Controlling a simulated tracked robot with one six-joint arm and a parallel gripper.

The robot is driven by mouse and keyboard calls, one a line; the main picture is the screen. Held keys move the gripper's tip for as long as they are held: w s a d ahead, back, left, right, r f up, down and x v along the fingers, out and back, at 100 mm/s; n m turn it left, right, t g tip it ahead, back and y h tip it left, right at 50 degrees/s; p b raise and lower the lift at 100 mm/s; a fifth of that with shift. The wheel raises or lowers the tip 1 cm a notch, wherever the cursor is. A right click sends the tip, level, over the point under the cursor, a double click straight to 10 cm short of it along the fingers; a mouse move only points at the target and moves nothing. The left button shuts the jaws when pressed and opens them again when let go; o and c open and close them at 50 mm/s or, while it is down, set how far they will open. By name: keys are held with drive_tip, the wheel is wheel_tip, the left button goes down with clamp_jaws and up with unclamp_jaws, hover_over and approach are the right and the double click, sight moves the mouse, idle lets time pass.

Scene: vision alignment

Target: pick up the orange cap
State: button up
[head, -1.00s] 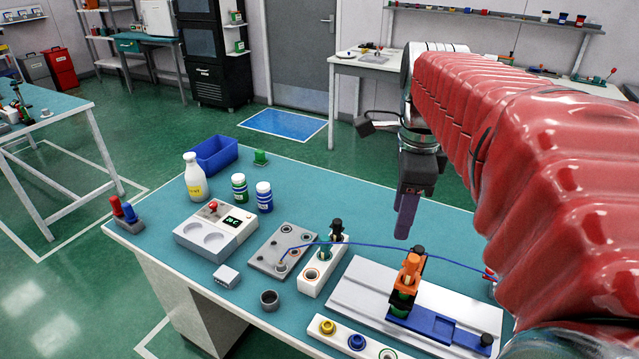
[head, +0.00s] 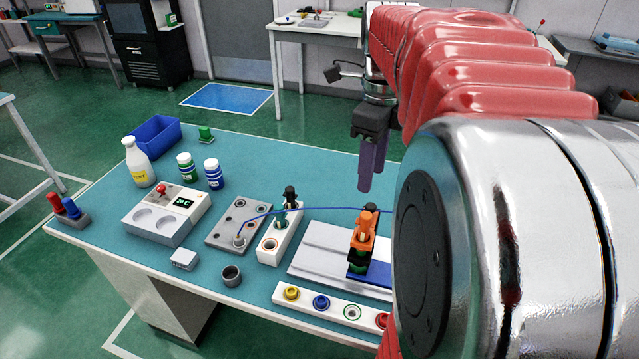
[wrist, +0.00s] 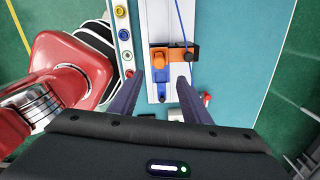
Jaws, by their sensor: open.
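The orange cap (head: 363,232) sits on a dark green and black upright piece on the blue slide of a grey rail fixture (head: 312,250). It also shows in the wrist view (wrist: 157,60), above centre, beside a black piece. My gripper (head: 371,183) hangs above the table's far side, behind and higher than the cap, with its purple fingers pointing down. In the wrist view my gripper (wrist: 160,79) is open and empty, its fingers spread either side of the cap's column. The right part of the rail is hidden by my arm in the head view.
A blue cable (head: 300,209) runs from a grey plate (head: 226,235) towards the cap. A white strip (head: 332,308) with coloured rings lies in front. A white block (head: 275,246) with a green and black piece stands left. Bottles and a blue bin (head: 157,134) are farther left.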

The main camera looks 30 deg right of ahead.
hover_over(366, 215)
drive_tip(key=shift+w+f, duration=0.1)
drive_tip(key=shift+f, duration=3)
drive_tip(key=shift+f, duration=0.1)
drive_tip(key=shift+f, duration=2.5)
drive_tip(key=shift+c, duration=0.4)
clamp_jaws()
drive_tip(key=shift+r, duration=0.1)
wheel_tip(366, 215, up, 10)
